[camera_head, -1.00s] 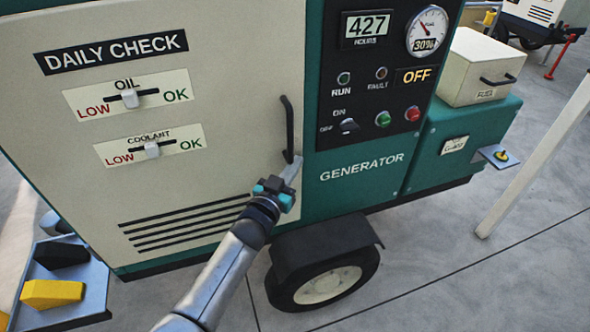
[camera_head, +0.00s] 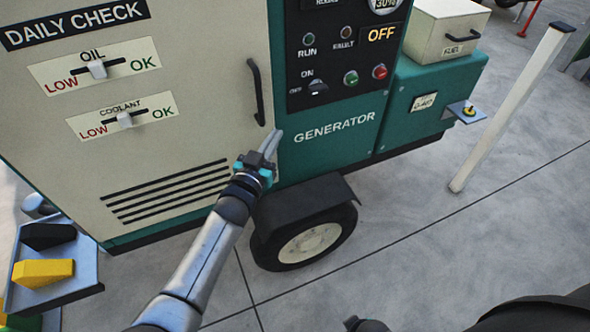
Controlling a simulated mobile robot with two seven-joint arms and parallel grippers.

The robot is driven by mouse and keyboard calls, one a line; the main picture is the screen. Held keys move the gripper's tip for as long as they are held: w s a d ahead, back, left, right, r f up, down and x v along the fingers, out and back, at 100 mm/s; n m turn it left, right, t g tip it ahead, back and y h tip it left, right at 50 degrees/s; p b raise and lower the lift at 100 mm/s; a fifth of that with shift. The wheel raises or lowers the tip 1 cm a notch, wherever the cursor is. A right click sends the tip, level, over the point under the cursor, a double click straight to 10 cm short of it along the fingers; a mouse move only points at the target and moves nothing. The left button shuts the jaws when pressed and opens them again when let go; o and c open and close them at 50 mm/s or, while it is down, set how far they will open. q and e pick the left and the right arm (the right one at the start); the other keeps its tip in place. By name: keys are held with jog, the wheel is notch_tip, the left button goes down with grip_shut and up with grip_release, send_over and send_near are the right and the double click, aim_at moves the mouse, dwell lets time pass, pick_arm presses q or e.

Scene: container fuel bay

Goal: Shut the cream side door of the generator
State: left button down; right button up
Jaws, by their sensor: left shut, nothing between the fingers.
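The cream side door (camera_head: 190,110) of the teal generator (camera_head: 345,155) fills the upper left. It has a black upright handle (camera_head: 256,92), a DAILY CHECK label, two sliders and a row of vents. Its right edge lies close along the teal front, and I see no clear gap there. My left gripper (camera_head: 271,144) is shut and empty. Its fingertips are at the door's right edge, just below the handle; I cannot tell whether they touch. A small dark part of mine shows at the bottom edge, too cut off to show the state of my right gripper.
A wheel (camera_head: 308,243) under a dark fender stands below the door edge. A blue-grey tray (camera_head: 85,275) with a black and a yellow block is at lower left. A white post (camera_head: 510,108) stands at right. The concrete floor between is clear.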

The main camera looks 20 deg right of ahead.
pick_arm(q)
jog(key=s+p, duration=0.3)
jog(key=s, duration=0.6)
jog(key=shift+s+d, duration=0.25)
jog(key=shift+d, duration=0.2)
pick_arm(e)
jog(key=s+d+f, duration=0.1)
jog(key=s+d, duration=0.2)
jog(key=s, duration=0.2)
jog(key=shift+s+d, duration=0.2)
jog(key=shift+s, duration=0.05)
pick_arm(q)
jog(key=shift+f, duration=0.1)
